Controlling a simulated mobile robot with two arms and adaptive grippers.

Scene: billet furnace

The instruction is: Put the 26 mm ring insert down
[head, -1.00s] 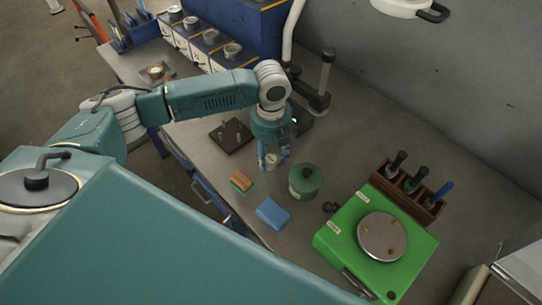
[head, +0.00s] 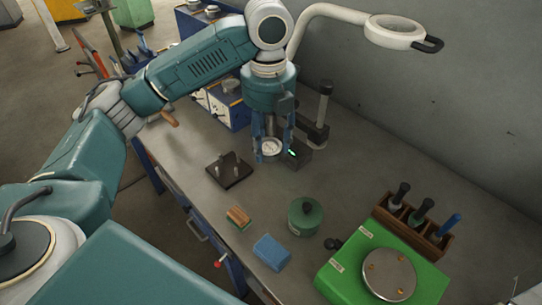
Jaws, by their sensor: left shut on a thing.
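My left gripper (head: 271,153) points down with its blue fingers shut on the ring insert (head: 271,146), a small pale metal ring. The gripper and ring appear to be above the bench, in front of a dark block and post stand. How high the ring is cannot be told. To their left lies a dark square plate with upright pegs (head: 229,172); the ring is apart from it. My right gripper is not in view.
Nearer on the grey bench (head: 345,185) are a green round canister (head: 305,216), a blue block (head: 271,252) and a wooden brush (head: 238,217). A green device with a round plate (head: 389,272) and a tool rack (head: 413,225) stand right. A post stand (head: 323,105) and magnifier lamp (head: 395,32) are behind.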

